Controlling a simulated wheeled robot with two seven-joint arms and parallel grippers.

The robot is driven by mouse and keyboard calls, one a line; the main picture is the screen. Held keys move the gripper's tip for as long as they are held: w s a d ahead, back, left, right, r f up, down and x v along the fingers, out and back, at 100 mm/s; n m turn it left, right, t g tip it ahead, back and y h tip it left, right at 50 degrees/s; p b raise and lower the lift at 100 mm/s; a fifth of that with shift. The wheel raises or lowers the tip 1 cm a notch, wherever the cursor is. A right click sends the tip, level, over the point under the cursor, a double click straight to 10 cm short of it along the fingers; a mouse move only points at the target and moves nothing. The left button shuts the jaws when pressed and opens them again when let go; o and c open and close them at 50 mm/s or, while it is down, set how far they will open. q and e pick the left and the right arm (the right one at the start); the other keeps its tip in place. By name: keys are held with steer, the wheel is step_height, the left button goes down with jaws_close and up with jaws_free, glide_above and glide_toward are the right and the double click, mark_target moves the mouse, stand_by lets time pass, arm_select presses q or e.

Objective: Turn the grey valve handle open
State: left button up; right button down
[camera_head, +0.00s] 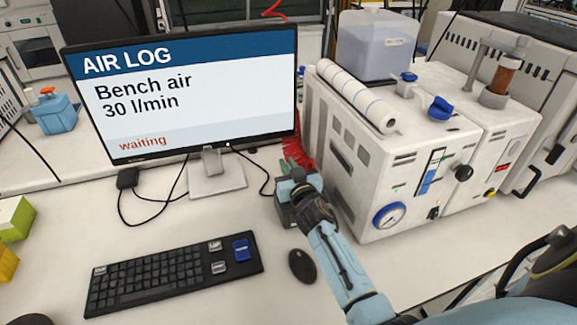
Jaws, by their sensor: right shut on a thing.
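My right gripper (291,172) reaches in from the lower right to the left side of the white instrument, beside a red coiled hose (301,150). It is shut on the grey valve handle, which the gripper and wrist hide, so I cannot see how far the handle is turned. The monitor (190,90) reads "AIR LOG", "Bench air 30 l/min" and, in red, "waiting". My left gripper is not in view.
A keyboard (175,277) and mouse (302,266) lie in front. Black cables run below the monitor. Bench around the mouse is clear.

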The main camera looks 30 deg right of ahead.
steer(key=n+y+p, duration=0.1)
steer(key=y+p, duration=0.1)
steer(key=shift+r+n+t+y+p, duration=0.15)
steer(key=shift+n+t+y+p, duration=0.15)
steer(key=shift+n+y+p, duration=0.1)
steer(key=n+y+p, duration=0.1)
steer(key=n+y, duration=0.1)
steer(key=y, duration=0.1)
steer(key=shift+a, duration=0.15)
steer(key=shift+a+n+y+p, duration=0.15)
steer(key=shift+n+y, duration=0.4)
steer(key=shift+y, duration=0.35)
steer(key=shift+a+n+y+p, duration=0.15)
steer(key=shift+n+y, duration=0.4)
steer(key=shift+y, duration=0.35)
steer(key=shift+g, duration=0.4)
steer(key=c, duration=1.5)
jaws_free()
steer(key=shift+o, duration=0.2)
